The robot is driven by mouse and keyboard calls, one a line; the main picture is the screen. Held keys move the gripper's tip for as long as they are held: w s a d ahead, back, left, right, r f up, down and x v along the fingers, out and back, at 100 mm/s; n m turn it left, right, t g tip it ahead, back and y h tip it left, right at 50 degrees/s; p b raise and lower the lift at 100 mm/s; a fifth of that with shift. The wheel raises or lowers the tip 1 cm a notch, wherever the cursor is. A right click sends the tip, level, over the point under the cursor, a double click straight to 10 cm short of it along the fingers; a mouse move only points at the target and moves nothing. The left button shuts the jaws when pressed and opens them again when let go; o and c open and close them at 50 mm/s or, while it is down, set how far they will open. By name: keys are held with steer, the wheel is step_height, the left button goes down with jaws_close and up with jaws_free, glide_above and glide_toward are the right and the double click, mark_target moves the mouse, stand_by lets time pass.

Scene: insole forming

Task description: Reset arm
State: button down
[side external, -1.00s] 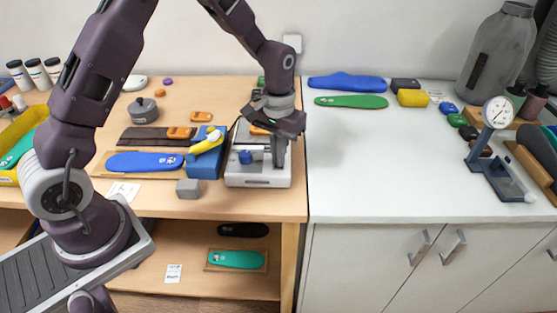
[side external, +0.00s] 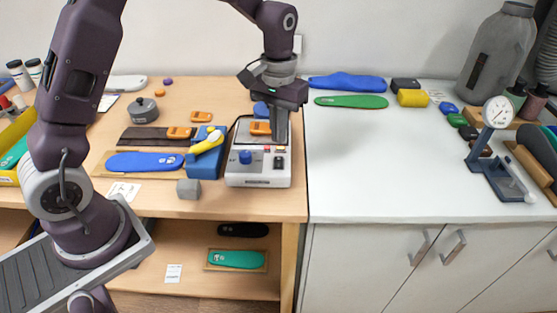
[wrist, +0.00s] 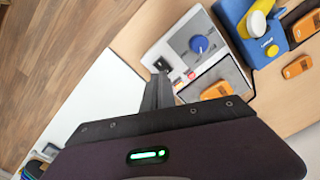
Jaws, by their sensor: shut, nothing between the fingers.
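My gripper (side external: 279,128) is shut and empty, pointing down over the right back part of the white device (side external: 258,180) with a blue knob (side external: 245,157). In the wrist view my gripper's fingers (wrist: 158,92) are together beside the device (wrist: 173,52), near its small coloured buttons. An orange block (side external: 260,128) sits on the device's dark plate, left of the fingers. I cannot tell whether the fingertips touch the device.
A blue stand (side external: 204,165) with a yellow-and-white tool (side external: 208,141) is left of the device. A blue insole (side external: 145,162) lies on a wooden board. A grey cube (side external: 189,188) is in front. The white counter's middle (side external: 400,160) is clear; a dial gauge (side external: 497,112) stands at right.

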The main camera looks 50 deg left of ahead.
steer(key=s+r+m+t, duration=0.1)
steer(key=s+r+t, duration=0.2)
steer(key=s+r, duration=0.9)
steer(key=s+d+r+m+t, duration=0.1)
steer(key=s+r+m+t, duration=0.1)
steer(key=s, duration=1.1)
steer(key=shift+s+d+t, duration=0.2)
steer(key=shift+s+t, duration=0.1)
steer(key=shift+s, duration=0.05)
